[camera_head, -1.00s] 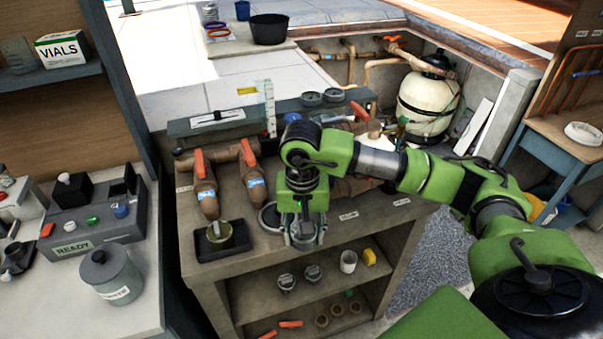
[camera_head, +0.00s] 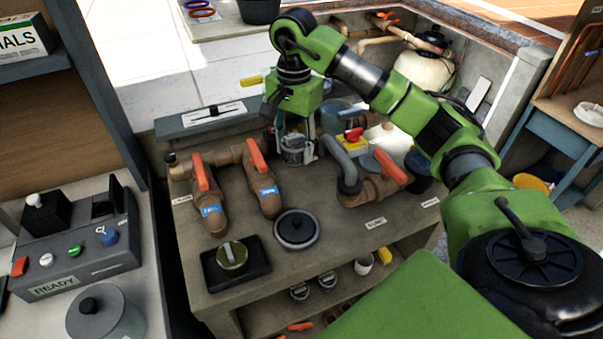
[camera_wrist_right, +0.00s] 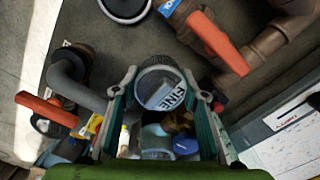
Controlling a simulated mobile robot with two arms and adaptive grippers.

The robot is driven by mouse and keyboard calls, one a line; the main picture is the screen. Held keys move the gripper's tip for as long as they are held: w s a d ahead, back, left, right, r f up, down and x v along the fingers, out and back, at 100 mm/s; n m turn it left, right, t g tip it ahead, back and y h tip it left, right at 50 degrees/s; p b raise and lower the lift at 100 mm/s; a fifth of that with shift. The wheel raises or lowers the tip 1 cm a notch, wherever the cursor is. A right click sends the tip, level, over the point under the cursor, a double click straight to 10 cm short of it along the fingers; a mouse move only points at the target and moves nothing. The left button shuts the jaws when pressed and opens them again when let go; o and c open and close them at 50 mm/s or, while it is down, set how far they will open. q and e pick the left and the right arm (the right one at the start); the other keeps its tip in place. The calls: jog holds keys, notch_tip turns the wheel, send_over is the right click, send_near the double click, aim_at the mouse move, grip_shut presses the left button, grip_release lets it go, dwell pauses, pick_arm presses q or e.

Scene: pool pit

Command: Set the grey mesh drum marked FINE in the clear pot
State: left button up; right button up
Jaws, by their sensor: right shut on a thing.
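My right gripper (camera_head: 294,150) is shut on the grey mesh drum marked FINE (camera_head: 293,156) and holds it above the back of the bench. In the right wrist view the drum (camera_wrist_right: 160,88) sits between the two fingers, with its FINE label facing the camera. A clear, bluish vessel, which looks like the clear pot (camera_head: 338,116), stands just behind and right of the gripper, partly hidden by the arm. A clear shape also shows beyond the drum in the right wrist view (camera_wrist_right: 156,142). My left gripper is out of view.
Brown pipes with orange-handled valves (camera_head: 206,195) stand left of the gripper. A black round lid (camera_head: 297,229) and a black tray (camera_head: 258,250) with an olive drum (camera_head: 232,258) lie in front. A grey pipe elbow (camera_head: 347,170) and a yellow-red block (camera_head: 352,142) are close right.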

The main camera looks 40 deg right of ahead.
aim_at(295, 190)
jog(key=shift+w+f, duration=0.2)
jog(key=shift+f, duration=0.95)
jog(key=f, duration=0.1)
jog(key=f+p, duration=0.1)
jog(key=f, duration=0.2)
jog(key=shift+s, duration=0.35)
jog(key=shift+f, duration=0.35)
jog(key=shift+w+f, duration=0.1)
jog(key=shift+f, duration=0.2)
notch_tip(295, 190, down, 3)
jog(key=shift+f+p, duration=0.1)
jog(key=shift+p, duration=0.6)
jog(key=shift+f, duration=0.25)
jog(key=o, duration=1.1)
jog(key=shift+r, duration=0.1)
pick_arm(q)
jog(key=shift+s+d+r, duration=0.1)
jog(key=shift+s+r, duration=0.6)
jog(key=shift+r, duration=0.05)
